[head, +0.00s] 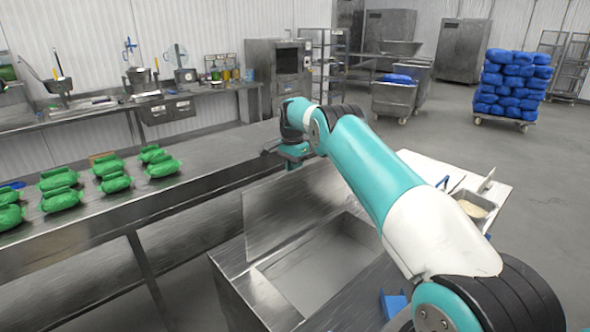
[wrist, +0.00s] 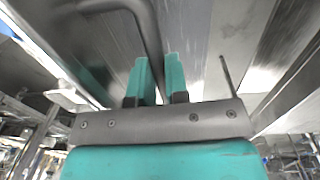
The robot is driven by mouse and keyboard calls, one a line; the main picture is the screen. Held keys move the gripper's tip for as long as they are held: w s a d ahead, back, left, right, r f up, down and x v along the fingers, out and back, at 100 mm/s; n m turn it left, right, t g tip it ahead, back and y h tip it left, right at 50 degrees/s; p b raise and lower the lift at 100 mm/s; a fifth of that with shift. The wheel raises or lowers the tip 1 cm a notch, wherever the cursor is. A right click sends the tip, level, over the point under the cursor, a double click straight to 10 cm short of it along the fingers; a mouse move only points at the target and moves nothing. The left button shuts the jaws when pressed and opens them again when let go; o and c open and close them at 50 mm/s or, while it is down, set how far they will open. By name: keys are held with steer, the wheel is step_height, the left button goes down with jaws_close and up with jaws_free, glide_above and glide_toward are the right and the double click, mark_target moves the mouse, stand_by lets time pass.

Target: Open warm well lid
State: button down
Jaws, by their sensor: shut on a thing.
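The warm well lid (head: 290,207) is a flat metal panel standing steeply tilted up along the far side of the well, its near face bare. The warm well (head: 320,265) below it is open, with a pale grey interior showing; my arm covers its right part. My gripper (wrist: 158,75) has two teal fingers shut on the lid's grey bent-bar handle (wrist: 150,35) in the wrist view. In the head view, my wrist is at the lid's upper edge; the fingertips and handle cannot be made out there.
A long steel table (head: 140,205) with several green bags (head: 60,200) runs behind the lid, close to it. A white worktop (head: 420,165) with a small metal pan (head: 474,205) lies to the right. A blue object (head: 394,302) sits near the well's front right.

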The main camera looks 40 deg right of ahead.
steer(key=c, duration=1.1)
jaws_free()
steer(key=shift+a+f, duration=0.1)
steer(key=shift+f, duration=0.3)
steer(key=shift+r, duration=0.5)
steer(key=r+p, duration=0.6)
steer(key=r, duration=0.1)
steer(key=r+p, duration=0.3)
steer(key=r, duration=0.1)
steer(key=shift+w+r+p, duration=0.15)
steer(key=shift+w+p, duration=0.2)
steer(key=shift+p, duration=0.05)
